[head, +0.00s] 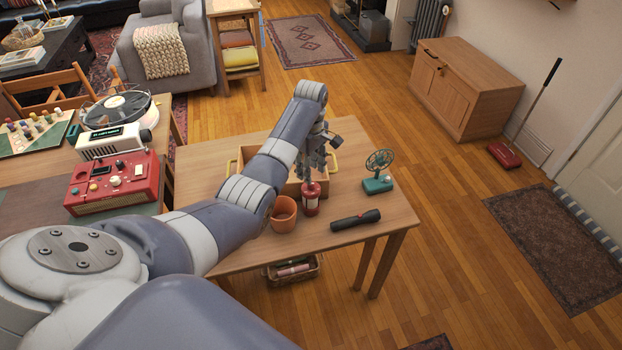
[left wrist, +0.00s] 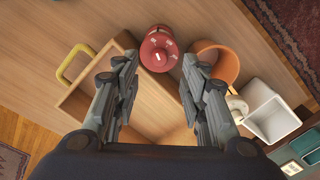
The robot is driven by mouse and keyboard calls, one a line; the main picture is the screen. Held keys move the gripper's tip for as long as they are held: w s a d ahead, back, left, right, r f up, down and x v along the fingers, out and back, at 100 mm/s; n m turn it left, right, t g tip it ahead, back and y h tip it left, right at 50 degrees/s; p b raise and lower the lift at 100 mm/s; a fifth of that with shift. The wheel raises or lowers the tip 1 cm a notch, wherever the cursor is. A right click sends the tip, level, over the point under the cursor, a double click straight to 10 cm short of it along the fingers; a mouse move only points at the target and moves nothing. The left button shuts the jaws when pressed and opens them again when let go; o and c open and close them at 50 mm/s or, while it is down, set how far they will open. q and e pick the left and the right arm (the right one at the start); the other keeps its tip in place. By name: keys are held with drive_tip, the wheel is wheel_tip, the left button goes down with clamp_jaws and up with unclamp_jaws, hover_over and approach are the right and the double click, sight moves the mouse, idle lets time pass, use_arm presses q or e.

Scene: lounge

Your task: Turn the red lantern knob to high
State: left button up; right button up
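The red lantern (head: 310,200) stands upright on the wooden table, with a pale band around its middle. In the left wrist view I look down on its round red top (left wrist: 160,48), which has small pale marks. My left gripper (head: 314,168) points down just above and behind the lantern. In the left wrist view its two fingers (left wrist: 159,66) are spread apart, with the lantern just beyond the tips and nothing clearly held. I cannot make out which part of the lantern is the knob or where it is set. My right gripper is not in view.
A terracotta pot (head: 284,214) stands close to the lantern's left. A wooden box with yellow handles (head: 233,165) is behind it, partly hidden by my arm. A black flashlight (head: 356,220) and a green fan (head: 379,172) are to the right.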

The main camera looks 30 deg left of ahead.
sight(311, 185)
use_arm(q)
drive_tip(key=shift+f, duration=2.7)
clamp_jaws()
